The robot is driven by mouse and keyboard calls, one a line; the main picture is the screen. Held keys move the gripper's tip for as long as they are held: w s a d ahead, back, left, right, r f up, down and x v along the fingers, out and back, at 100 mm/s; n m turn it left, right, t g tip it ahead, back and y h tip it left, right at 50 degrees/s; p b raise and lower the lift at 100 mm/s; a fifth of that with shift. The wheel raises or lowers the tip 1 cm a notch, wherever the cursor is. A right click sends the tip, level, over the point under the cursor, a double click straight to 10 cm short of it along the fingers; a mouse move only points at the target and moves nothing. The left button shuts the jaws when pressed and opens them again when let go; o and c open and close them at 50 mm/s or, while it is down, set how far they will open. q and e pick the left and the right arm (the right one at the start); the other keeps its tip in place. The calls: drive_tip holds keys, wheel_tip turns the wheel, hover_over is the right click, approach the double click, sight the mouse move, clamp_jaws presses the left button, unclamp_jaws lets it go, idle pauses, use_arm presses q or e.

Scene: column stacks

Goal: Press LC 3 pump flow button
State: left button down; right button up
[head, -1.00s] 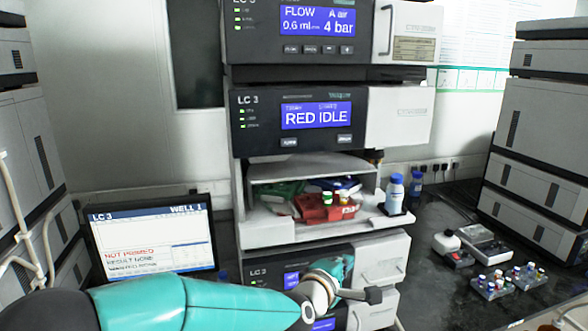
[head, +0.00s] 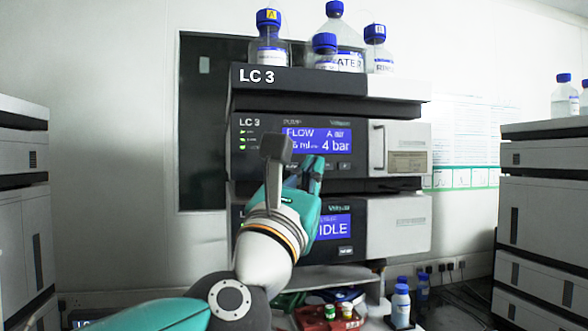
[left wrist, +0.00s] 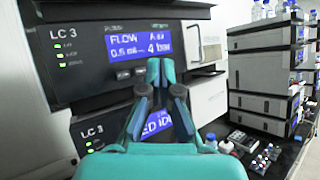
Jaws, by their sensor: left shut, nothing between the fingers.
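The LC 3 pump module (head: 252,165) is the upper one in the stack. Its blue screen (head: 335,138) reads FLOW, A air and 4 bar; it also shows in the left wrist view (left wrist: 125,46). A row of small dark buttons lies under the screen. In the left wrist view, the leftmost button (left wrist: 123,75) is visible to the left of my fingertips. My left gripper (head: 312,165) is shut and empty, with its teal fingertips (left wrist: 160,70) just below the screen. I cannot tell whether they touch the panel. The gripper hides part of the button row in the head view. My right gripper is not in view.
A second LC 3 module (head: 395,230) with a blue screen sits below. Capped bottles (head: 335,45) stand on the top tray (head: 390,88). Other instrument stacks (head: 545,215) stand at the sides.

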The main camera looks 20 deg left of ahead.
sight(295, 170)
use_arm(q)
drive_tip(key=shift+w+a+b, duration=0.2)
drive_tip(key=shift+w+a, duration=0.6)
drive_tip(key=shift+w, duration=0.45)
drive_tip(key=shift+w+a+b, duration=0.2)
drive_tip(key=shift+w+a, duration=0.65)
drive_tip(key=shift+w, duration=0.35)
drive_tip(key=shift+w+a+b, duration=0.2)
drive_tip(key=shift+w+a, duration=0.6)
drive_tip(key=shift+w, duration=0.45)
drive_tip(key=shift+a, duration=0.1)
drive_tip(key=shift+w+a, duration=0.15)
drive_tip(key=shift+w, duration=0.1)
drive_tip(key=shift+w+a+b, duration=0.25)
drive_tip(key=shift+w+b, duration=0.05)
drive_tip(key=shift+b, duration=0.15)
drive_tip(key=shift+s+d, duration=0.5)
drive_tip(key=shift+s, duration=0.2)
